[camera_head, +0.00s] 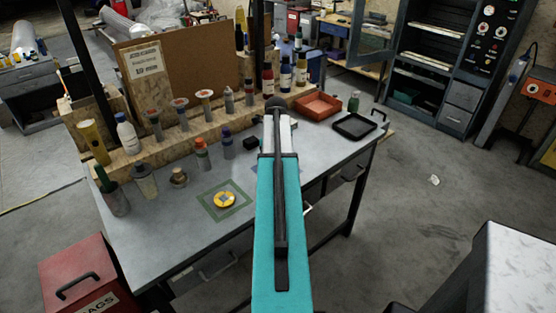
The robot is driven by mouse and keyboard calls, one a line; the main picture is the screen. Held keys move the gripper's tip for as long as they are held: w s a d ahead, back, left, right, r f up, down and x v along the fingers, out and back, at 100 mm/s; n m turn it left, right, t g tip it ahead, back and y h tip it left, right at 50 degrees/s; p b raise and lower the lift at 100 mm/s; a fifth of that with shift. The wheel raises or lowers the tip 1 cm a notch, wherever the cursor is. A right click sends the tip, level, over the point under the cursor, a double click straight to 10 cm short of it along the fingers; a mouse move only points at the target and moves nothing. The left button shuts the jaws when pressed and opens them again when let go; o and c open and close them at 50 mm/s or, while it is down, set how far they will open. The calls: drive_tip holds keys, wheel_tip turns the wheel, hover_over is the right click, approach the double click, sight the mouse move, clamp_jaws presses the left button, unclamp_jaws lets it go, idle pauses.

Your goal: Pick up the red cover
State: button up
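A shallow open red-orange tray-like piece (318,106) lies at the back right of the grey workbench (160,235). It is the only red, cover-like thing I see on the bench, and I cannot tell for sure that it is the red cover. A similar black tray-like piece (341,131) lies just to its right and nearer. My teal arm reaches up the middle of the picture over the bench. I cannot make out gripper fingers at its far end, which lies left of the red-orange piece.
A wooden stepped rack (150,156) with several bottles and tools runs along the bench's back. A yellow disc (225,200) lies in a green square outline. The bench between disc and front edge is clear.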

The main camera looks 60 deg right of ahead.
drive_tip(key=c, duration=1.3)
drive_tip(key=shift+s, duration=0.1)
